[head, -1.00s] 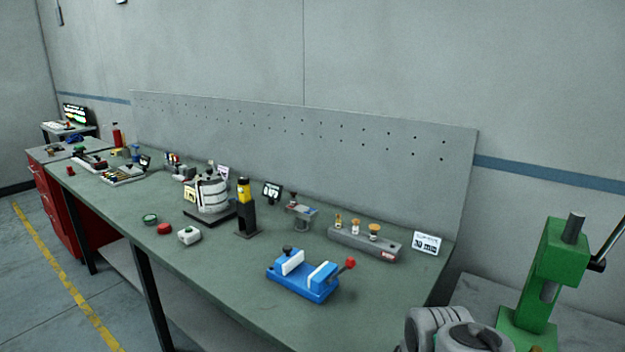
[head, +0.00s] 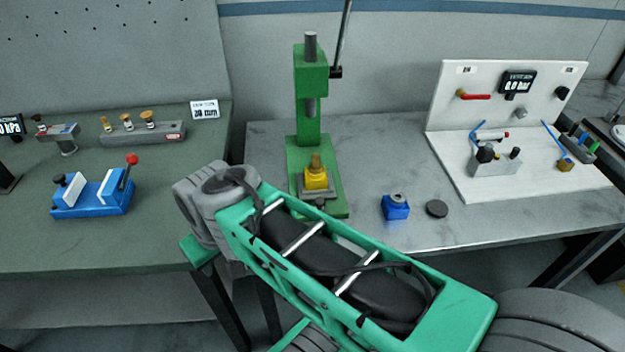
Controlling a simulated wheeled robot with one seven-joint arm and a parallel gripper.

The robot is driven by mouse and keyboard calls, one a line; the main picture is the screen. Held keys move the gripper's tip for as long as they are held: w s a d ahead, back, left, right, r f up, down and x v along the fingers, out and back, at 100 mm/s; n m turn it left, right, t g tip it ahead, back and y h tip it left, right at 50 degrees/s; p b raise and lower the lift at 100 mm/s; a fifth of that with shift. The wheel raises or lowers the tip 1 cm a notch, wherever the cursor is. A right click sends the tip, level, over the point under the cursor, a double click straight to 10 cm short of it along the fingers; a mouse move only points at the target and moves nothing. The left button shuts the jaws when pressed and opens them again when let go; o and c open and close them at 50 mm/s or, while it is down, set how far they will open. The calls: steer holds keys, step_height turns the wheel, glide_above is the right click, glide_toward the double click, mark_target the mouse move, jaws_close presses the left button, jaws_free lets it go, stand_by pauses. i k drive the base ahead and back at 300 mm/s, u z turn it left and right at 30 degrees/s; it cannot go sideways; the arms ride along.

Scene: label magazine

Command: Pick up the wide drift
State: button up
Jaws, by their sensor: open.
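A grey block (head: 160,133) stands at the back right of the green-topped bench, holding three brass-topped pieces that look like drifts. The rightmost piece (head: 147,118) has the widest top and appears to be the wide drift. It stands upright in the block, and its lower part is hidden there. The middle piece (head: 127,119) and the left piece (head: 106,124) look narrower. My gripper is out of view. Only my green and grey arm shows, across the lower middle, in front of the benches.
A blue vise (head: 95,197) with a red-knobbed lever stands in front of the block. A label card (head: 204,109) is right of it. A green press (head: 311,75) holds a yellow block (head: 316,180) with a brass piece in it. A blue block (head: 395,207) and dark disc (head: 437,209) lie right.

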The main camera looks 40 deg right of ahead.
mark_target(315, 167)
steer(key=z, duration=0.85)
steer(key=k, duration=1.1)
steer(key=u, duration=1.6)
steer(key=i, duration=1.1)
steer(key=z, duration=0.7)
steer(key=i, duration=0.85)
steer(key=z, duration=0.9)
